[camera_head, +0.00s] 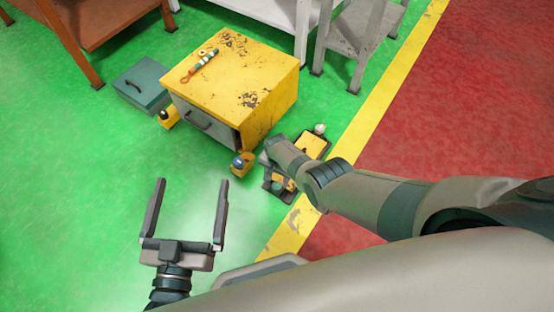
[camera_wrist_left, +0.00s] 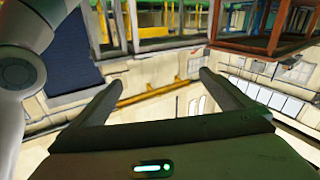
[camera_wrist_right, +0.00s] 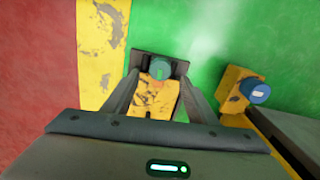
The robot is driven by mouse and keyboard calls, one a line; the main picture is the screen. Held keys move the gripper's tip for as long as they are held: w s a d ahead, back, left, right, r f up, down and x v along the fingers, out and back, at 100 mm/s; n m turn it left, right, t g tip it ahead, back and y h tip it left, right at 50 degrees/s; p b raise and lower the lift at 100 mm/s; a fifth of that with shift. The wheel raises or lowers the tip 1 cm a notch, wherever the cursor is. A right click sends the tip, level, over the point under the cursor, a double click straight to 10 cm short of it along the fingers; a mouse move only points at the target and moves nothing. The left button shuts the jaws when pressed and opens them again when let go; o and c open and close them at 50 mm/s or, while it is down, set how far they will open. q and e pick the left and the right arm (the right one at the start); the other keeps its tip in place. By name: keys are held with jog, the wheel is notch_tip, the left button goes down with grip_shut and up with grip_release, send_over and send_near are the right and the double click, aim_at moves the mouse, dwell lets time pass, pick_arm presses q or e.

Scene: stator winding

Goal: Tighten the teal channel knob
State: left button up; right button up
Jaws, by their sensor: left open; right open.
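The teal knob (camera_wrist_right: 160,69) sits on a yellow block (camera_wrist_right: 158,97) with a dark base plate, centred in the right wrist view. My right gripper (camera_wrist_right: 159,80) is open, its two fingers reaching toward the block on either side of it. Whether they touch it cannot be told. In the head view the teal knob (camera_head: 278,184) is partly hidden by my right arm. My left gripper (camera_head: 191,183) is open and empty above the green floor at the lower left; its fingers also show in the left wrist view (camera_wrist_left: 153,80).
A yellow block with a blue knob (camera_wrist_right: 256,90) stands right of the teal one in the right wrist view. A worn yellow cabinet (camera_head: 235,75) carries a tool (camera_head: 200,65). Another yellow unit (camera_head: 312,145) is behind my right arm.

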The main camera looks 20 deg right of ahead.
notch_tip(320, 180, up, 2)
jog(key=shift+r+p, duration=0.1)
jog(key=shift+p, duration=0.7)
pick_arm(q)
jog(key=s+a+f+g+y+p, duration=0.25)
jog(key=f+g, duration=0.45)
jog(key=f, duration=0.4)
pick_arm(e)
notch_tip(320, 180, up, 2)
pick_arm(q)
jog(key=s+a+f+g+y+p, duration=0.2)
jog(key=s+a+f+g+p, duration=0.1)
jog(key=a, duration=0.5)
jog(key=shift+s+f+n+g+y+p, duration=0.35)
jog(key=shift+s+g+p, duration=0.5)
jog(key=shift+s+g, duration=0.75)
pick_arm(e)
notch_tip(320, 180, up, 9)
send_over(277, 185)
pick_arm(q)
jog(key=shift+s+r+t, duration=0.15)
jog(key=shift+s+t, duration=0.15)
pick_arm(e)
jog(key=shift+s+f, duration=0.1)
jog(key=shift+f, duration=0.1)
